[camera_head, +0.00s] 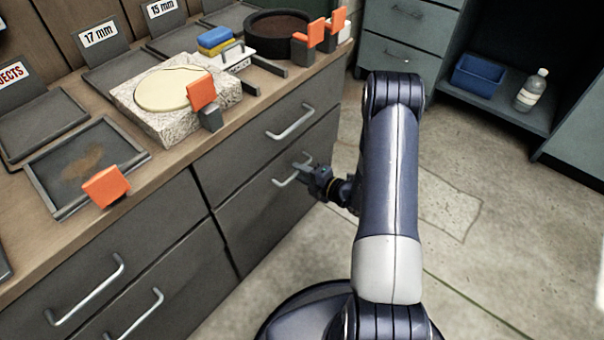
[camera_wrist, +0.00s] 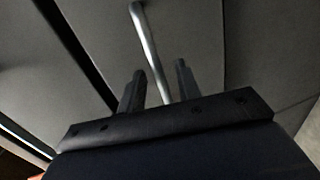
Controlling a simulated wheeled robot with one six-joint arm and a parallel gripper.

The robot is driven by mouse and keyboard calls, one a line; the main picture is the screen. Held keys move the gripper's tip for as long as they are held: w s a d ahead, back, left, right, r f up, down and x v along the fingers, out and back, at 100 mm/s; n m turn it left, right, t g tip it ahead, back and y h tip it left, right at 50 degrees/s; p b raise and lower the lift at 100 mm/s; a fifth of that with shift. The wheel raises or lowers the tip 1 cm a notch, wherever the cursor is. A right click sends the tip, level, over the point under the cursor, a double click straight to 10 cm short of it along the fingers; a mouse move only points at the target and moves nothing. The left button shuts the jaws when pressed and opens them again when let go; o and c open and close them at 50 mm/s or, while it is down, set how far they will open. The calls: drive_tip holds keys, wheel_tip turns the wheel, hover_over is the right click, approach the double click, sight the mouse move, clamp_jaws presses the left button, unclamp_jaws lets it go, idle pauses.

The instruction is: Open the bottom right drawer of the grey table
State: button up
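The grey table's bottom right drawer (camera_head: 245,205) is shut, its front flush with the drawer above. Its silver bar handle (camera_head: 283,182) also shows in the wrist view (camera_wrist: 146,40). My gripper (camera_head: 303,167) is at this handle, reaching in from the right. In the wrist view my two dark fingers (camera_wrist: 158,85) stand apart, with the bar running down between them. Gaps show on both sides of the bar, so I see no clamping. The lower end of the bar is hidden behind the gripper body.
The upper right drawer has its own handle (camera_head: 290,121) just above. The wooden top (camera_head: 75,225) holds trays, a stone block (camera_head: 165,125) and orange-tipped clamps. A grey cabinet (camera_head: 430,30) with a blue bin (camera_head: 478,75) and bottle (camera_head: 531,90) stands behind. Floor (camera_head: 455,200) at right is clear.

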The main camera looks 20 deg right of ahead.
drive_tip(key=shift+c, duration=0.5)
clamp_jaws()
drive_tip(key=f+p+v, duration=0.1)
drive_tip(key=f+v, duration=0.1)
drive_tip(key=v, duration=1.1)
drive_tip(key=s+f+p+v, duration=0.1)
drive_tip(key=f+p+v, duration=0.1)
drive_tip(key=v, duration=1.2)
drive_tip(key=shift+d+f, duration=0.35)
drive_tip(key=shift+f, duration=0.45)
drive_tip(key=shift+s, duration=0.15)
drive_tip(key=shift+o, duration=0.5)
unclamp_jaws()
